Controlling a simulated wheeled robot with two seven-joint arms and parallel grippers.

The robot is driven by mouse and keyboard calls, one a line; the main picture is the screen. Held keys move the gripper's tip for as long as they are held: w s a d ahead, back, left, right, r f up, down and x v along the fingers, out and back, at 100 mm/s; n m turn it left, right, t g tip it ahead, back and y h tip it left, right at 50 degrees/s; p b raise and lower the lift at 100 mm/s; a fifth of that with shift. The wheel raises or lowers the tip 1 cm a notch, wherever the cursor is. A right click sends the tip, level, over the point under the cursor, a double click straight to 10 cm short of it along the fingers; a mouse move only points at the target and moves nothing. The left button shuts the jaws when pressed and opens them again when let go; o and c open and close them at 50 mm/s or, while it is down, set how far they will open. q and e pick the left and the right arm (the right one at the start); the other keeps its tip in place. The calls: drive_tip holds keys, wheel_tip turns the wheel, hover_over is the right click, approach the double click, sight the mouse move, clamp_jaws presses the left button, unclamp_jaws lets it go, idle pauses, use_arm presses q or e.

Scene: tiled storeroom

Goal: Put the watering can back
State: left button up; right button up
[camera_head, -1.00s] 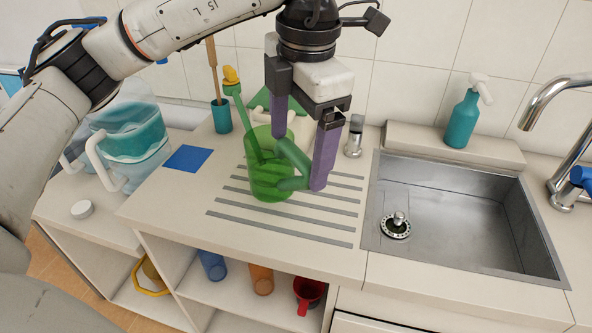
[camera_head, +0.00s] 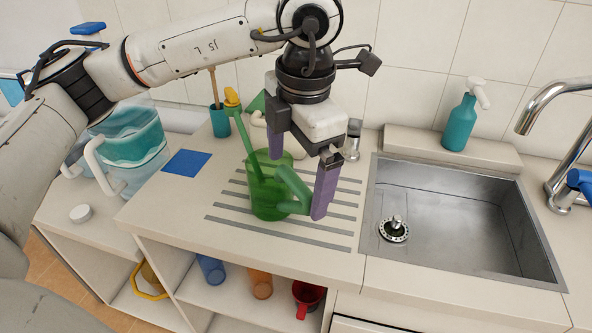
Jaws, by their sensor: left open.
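The green watering can (camera_head: 268,196) stands upright on the dark-striped part of the counter, left of the sink. Its spout rises to the upper left and ends in a yellow head (camera_head: 232,97). Its handle (camera_head: 296,190) points right. My left gripper (camera_head: 298,186), with purple fingers, is open above and around the handle side of the can. One finger is behind the can, partly hidden by it; the other is just right of the handle. I cannot tell whether either finger touches it. My right gripper is out of view.
A blue square (camera_head: 187,163) lies on clear counter to the left. Behind are a teal pot (camera_head: 220,122) and a pale object partly hidden by the arm. The sink (camera_head: 460,215) is right, with a spray bottle (camera_head: 460,122) behind.

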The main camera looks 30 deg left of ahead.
use_arm(q)
wheel_tip(320, 180, up, 12)
drive_tip(key=d, duration=0.1)
drive_tip(key=shift+s+d+f, duration=0.15)
drive_tip(key=shift+s, duration=0.3)
